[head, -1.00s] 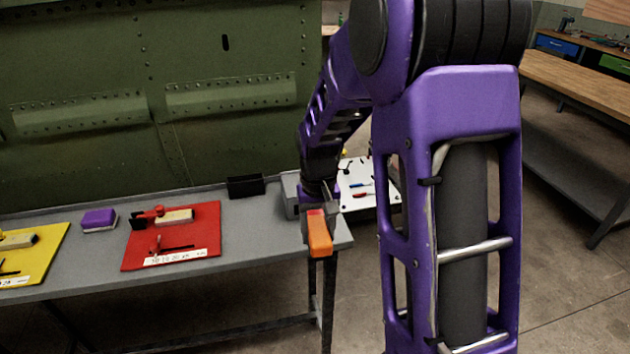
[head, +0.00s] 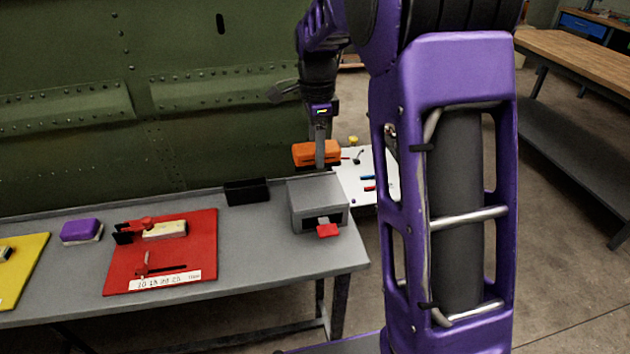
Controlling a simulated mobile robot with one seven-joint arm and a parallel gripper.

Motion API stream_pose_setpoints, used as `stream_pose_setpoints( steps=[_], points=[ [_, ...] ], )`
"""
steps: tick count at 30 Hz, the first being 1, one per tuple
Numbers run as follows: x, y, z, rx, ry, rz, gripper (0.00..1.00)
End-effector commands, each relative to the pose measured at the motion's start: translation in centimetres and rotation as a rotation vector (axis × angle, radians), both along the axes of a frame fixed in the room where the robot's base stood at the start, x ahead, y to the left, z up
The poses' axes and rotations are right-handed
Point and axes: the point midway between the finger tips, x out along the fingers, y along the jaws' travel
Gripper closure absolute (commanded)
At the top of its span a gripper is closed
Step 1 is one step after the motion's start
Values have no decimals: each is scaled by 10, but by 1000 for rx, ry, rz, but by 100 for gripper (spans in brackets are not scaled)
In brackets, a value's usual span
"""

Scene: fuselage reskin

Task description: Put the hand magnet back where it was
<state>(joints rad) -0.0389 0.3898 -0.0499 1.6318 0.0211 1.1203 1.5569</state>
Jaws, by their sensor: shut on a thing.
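My gripper (head: 320,158) is shut on an orange block, which looks to be the hand magnet (head: 302,153). It hangs below my wrist near the right end of the grey bench, close above or just behind a grey box (head: 305,196). The exact gap between the magnet and the box cannot be told. The fingers hide part of the magnet. The box has a dark opening in front with a red tab (head: 327,231) sticking out.
The grey bench (head: 250,255) also bears a black bin (head: 246,191), a red board (head: 195,255) with tools, a purple-topped eraser-like block (head: 81,231) and a yellow board (head: 22,262). A white board (head: 378,190) lies right of the box. The green riveted panel (head: 150,60) rises behind.

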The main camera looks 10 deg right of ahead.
Motion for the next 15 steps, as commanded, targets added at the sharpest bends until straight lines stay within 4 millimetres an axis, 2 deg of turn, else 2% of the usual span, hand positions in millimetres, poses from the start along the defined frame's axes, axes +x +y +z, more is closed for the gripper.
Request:
stream_pose_setpoints(
  steps=[3, 8, 15],
  points=[
    [-1, 0, -21, 0, 4, 0, 100],
    [0, 0, -36, 0, 1, 1, 100],
    [-1, 0, -74, 0, 2, 2, 100]
  ],
)
